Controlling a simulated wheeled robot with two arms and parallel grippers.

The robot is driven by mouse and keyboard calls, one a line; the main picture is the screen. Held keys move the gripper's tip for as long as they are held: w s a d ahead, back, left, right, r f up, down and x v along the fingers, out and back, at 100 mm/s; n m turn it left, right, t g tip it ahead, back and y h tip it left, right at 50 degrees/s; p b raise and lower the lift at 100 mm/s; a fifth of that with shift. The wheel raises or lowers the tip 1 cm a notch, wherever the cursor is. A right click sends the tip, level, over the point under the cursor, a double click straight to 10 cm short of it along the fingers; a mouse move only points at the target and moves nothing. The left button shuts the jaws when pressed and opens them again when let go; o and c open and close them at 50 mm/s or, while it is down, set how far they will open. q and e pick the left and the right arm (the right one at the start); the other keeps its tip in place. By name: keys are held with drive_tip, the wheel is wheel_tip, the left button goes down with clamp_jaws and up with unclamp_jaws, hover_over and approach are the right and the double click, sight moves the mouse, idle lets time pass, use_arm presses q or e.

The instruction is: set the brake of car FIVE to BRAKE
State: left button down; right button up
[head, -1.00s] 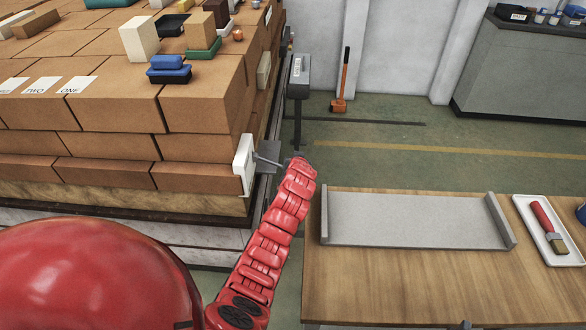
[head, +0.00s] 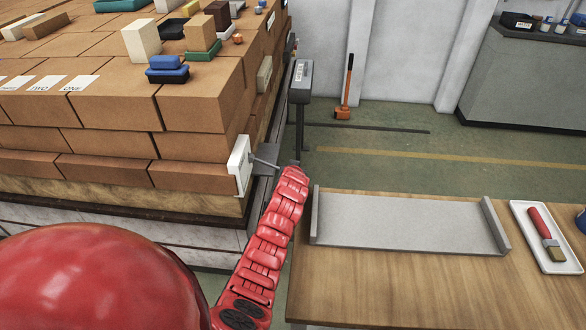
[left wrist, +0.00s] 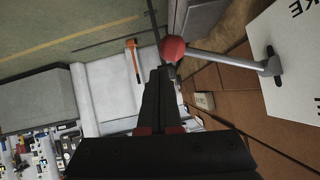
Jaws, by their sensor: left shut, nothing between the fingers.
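A white brake plate (head: 240,166) is on the right side of the brick-laden car (head: 150,208). In the left wrist view the plate (left wrist: 290,75) shows the letters "KE"; the rest of its wording is cut off. A grey lever (left wrist: 225,58) comes out of a slot in it and ends in a red knob (left wrist: 172,48). The lever (head: 264,162) also shows in the head view, its knob hard to make out. My left gripper (left wrist: 160,73) is shut and empty, its dark fingertips close beside the knob; I cannot tell whether they touch. My right gripper is out of view.
A grey box on a post (head: 302,75) stands behind my left gripper. A wooden table (head: 370,285) with a grey tray (head: 410,222) is at the right. An orange-headed hammer (head: 344,90) leans on the wall. Bare floor lies between.

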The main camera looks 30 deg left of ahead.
use_arm(q)
drive_tip(key=b+v, duration=0.1)
drive_tip(key=v, duration=1.6)
drive_tip(key=shift+s+b, duration=0.3)
drive_tip(key=shift+b, duration=0.05)
